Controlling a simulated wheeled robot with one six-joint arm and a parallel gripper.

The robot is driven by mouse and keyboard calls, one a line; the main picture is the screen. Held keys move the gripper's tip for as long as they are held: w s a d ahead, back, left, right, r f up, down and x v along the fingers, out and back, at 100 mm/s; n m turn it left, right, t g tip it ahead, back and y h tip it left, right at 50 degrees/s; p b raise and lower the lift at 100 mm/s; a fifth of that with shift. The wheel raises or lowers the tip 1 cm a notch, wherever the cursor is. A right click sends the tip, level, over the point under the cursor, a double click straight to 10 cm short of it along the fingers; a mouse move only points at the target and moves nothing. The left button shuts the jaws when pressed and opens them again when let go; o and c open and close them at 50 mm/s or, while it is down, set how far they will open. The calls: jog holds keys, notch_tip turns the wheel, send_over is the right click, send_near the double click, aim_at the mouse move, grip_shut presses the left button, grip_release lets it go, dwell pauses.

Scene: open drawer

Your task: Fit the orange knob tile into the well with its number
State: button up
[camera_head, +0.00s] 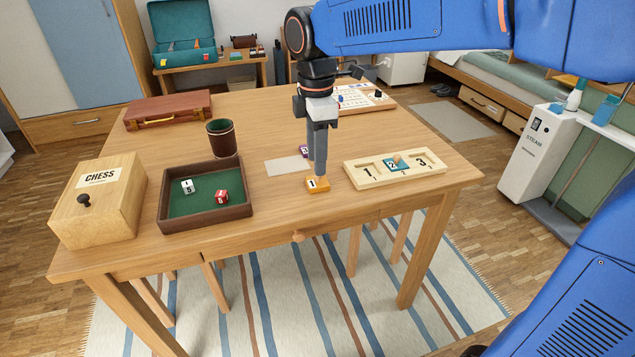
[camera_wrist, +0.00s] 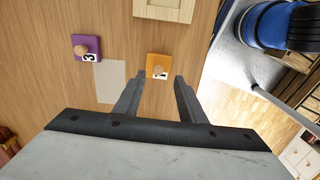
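The orange knob tile (camera_head: 318,188), marked 1, lies flat on the table near the front edge. In the wrist view the orange tile (camera_wrist: 151,60) and its round knob lie just beyond and between the fingertips. My gripper (camera_head: 316,168) points down over the tile, open and empty, its fingers (camera_wrist: 158,80) apart on either side of the knob's line. The pale board (camera_head: 434,182) to the right has wells marked 1, 2 and 3. A teal tile (camera_head: 404,168) marked 2 sits at the middle well. The 1 well (camera_head: 368,172) looks empty. The purple tile (camera_wrist: 95,41), marked 3, lies on the table.
A grey mat (camera_head: 284,166) lies left of the gripper. A green-lined tray (camera_head: 176,215) with two dice, a dark cup (camera_head: 222,140), a chess box (camera_head: 103,212) and a brown case (camera_head: 167,111) fill the left side. A game board (camera_head: 364,103) stands at the back.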

aim_at(317, 180)
jog(key=f, duration=0.4)
jog(key=shift+w+d, duration=0.15)
jog(key=shift+w, duration=0.1)
grip_shut()
jog(key=shift+r, duration=0.15)
